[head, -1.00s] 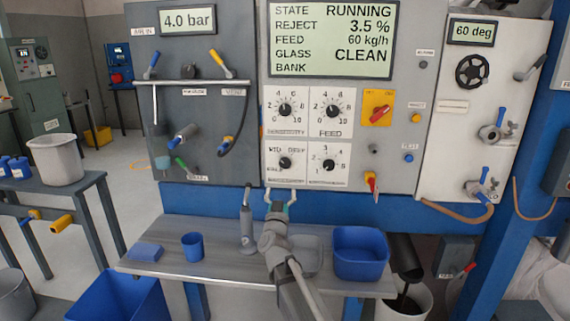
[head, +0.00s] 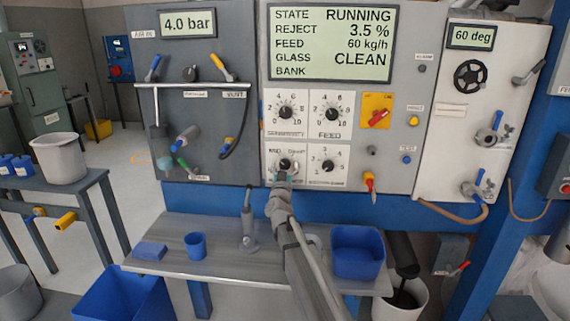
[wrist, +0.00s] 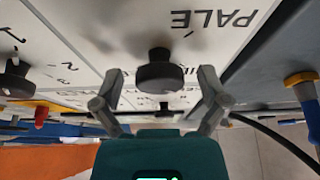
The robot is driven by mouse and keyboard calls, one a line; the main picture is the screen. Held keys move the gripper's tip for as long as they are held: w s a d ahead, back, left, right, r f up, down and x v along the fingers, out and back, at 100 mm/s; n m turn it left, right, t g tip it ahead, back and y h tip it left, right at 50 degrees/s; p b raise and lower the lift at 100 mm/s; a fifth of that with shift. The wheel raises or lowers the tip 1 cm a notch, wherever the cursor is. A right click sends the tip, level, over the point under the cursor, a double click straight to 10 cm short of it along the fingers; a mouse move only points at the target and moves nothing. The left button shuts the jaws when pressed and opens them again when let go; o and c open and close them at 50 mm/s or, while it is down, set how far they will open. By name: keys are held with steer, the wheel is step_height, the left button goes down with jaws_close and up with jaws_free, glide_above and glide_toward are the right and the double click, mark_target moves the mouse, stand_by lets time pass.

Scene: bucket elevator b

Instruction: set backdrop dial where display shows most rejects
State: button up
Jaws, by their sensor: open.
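The backdrop dial (head: 285,164) is a black knob on a white plate at the lower left of the control panel, with MID, DEEP and PALE around it. Its pointer setting is too small to read. In the wrist view the knob (wrist: 160,72) lies between my open fingers, apart from both; PALE appears upside down above it. My gripper (head: 284,178) is open and empty, just in front of the dial and partly covering its plate. The display (head: 332,42) reads RUNNING, REJECT 3.5 %, FEED 60 kg/h, GLASS CLEAN; the BANK line is blank.
The sensitivity dial (head: 286,112), feed dial (head: 331,113) and another numbered dial (head: 328,165) sit close around. A red switch on a yellow plate (head: 376,112) is to the right. A bench (head: 220,222) below holds a blue cup (head: 195,245) and a blue bin (head: 358,250).

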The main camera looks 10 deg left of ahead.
steer(key=shift+c, duration=0.2)
steer(key=c, duration=1.1)
steer(key=shift+w, duration=0.1)
steer(key=shift+m, duration=0.4)
steer(key=m+h, duration=0.1)
steer(key=m, duration=0.1)
steer(key=m+h, duration=0.1)
steer(key=m, duration=0.1)
steer(key=shift+a+r+m+h+p, duration=0.1)
steer(key=shift+r+m+h+p, duration=0.05)
steer(key=shift+m+h+p, duration=0.2)
steer(key=m+h, duration=0.1)
steer(key=m, duration=0.2)
steer(key=m+g+h+p, duration=0.1)
steer(key=m+h, duration=0.1)
steer(key=m, duration=0.1)
steer(key=shift+r, duration=0.1)
steer(key=m+g+h+p, duration=0.1)
steer(key=m, duration=0.2)
steer(key=m+g+p, duration=0.1)
steer(key=m+p, duration=0.1)
steer(key=m, duration=0.1)
steer(key=shift+r+m+h, duration=0.1)
steer(key=shift+m+h, duration=0.15)
steer(key=shift+h, duration=0.1)
steer(key=shift+m+g+p, duration=0.9)
steer(key=shift+m+p, duration=0.15)
steer(key=shift+m, duration=0.65)
